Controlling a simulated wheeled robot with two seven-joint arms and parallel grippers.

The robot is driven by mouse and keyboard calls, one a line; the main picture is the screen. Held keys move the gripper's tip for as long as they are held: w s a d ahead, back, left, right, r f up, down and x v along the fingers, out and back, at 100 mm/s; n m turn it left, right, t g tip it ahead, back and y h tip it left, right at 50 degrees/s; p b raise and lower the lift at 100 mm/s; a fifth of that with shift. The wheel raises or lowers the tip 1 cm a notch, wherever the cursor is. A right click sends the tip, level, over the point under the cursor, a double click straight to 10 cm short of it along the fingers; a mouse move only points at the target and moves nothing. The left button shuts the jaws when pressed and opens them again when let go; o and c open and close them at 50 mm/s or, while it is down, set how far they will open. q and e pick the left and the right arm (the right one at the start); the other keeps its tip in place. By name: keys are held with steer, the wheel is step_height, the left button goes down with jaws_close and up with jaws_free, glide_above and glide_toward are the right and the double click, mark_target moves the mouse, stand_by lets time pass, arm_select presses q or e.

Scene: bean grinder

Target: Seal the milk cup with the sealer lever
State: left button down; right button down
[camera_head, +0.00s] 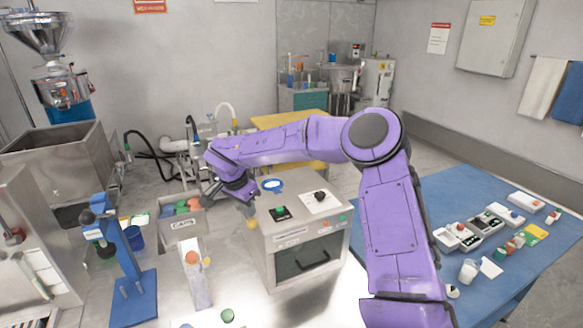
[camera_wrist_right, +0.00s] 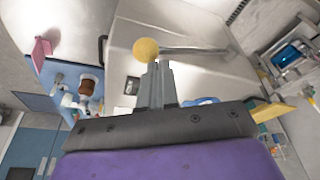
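The sealer appears to be the metal box (camera_head: 300,235) in the middle of the bench, with a green button and a dark knob on top. Its lever ends in a yellow ball (camera_head: 252,223), which also shows in the right wrist view (camera_wrist_right: 145,49) with a metal rod running right from it. My right gripper (camera_head: 243,206) is at the ball; its fingers (camera_wrist_right: 155,68) look closed together with their tips just at the ball, contact unclear. A white cup (camera_head: 468,271), possibly the milk cup, stands on the blue table at right. My left gripper is not in view.
A blue stand (camera_head: 130,265) rises at the bench's left. The blue table (camera_head: 400,205) at right holds several small devices. My right arm spans above the sealer.

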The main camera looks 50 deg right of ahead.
step_height(320, 180, up, 16)
stand_by(1.4)
stand_by(0.5)
